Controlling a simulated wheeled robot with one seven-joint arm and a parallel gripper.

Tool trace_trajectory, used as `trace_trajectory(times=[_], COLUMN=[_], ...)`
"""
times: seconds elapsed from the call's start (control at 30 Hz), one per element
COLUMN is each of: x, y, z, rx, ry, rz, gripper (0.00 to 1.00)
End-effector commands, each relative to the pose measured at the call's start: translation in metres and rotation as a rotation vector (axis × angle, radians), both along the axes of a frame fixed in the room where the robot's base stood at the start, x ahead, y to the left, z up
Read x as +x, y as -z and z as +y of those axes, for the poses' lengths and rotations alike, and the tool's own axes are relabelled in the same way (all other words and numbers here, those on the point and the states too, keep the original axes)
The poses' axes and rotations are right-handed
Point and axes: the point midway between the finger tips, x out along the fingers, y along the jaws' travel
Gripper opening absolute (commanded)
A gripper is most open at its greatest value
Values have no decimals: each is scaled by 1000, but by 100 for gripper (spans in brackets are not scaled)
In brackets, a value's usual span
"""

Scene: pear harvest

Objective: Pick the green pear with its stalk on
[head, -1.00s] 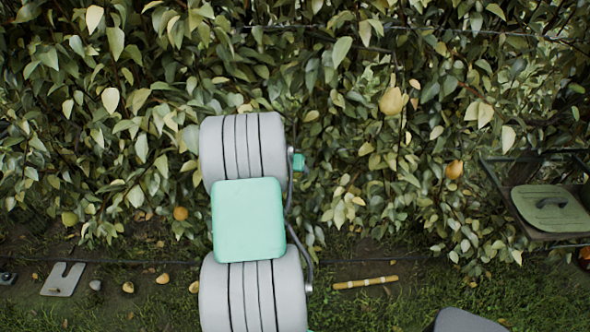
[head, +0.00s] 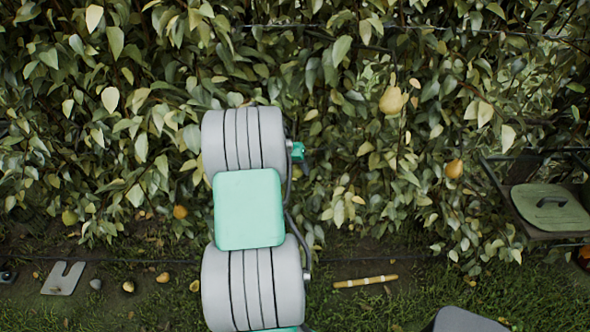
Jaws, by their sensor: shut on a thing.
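A yellowish-green pear (head: 69,218) hangs low in the leaves at the left; I cannot tell whether its stalk is on. A large yellow pear (head: 393,99) hangs at the upper right. An orange-yellow pear (head: 454,169) hangs below it to the right, and another orange one (head: 180,212) hangs just left of my arm. My grey and mint arm rises up the middle of the view and reaches into the hedge. My gripper is hidden behind the arm, so neither its jaws nor anything in them shows.
Several small yellow fruits (head: 163,277) lie on the ground at the lower left, near a slotted grey plate (head: 63,278) and a grey stone (head: 95,284). A yellow stick (head: 365,282) lies right of my arm. A framed box with a green lid (head: 552,207) stands at the right.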

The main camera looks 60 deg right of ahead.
Motion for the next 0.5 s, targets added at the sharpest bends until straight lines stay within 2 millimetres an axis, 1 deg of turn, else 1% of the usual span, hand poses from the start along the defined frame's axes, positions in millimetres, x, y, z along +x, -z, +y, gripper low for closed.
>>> trace_trajectory(times=[0.3, 0.5], x=[0, -5], y=[0, 2], z=[0, 11], rx=[-2, -3], ry=[0, 0], rz=[-1, -2], gripper=[7, 7])
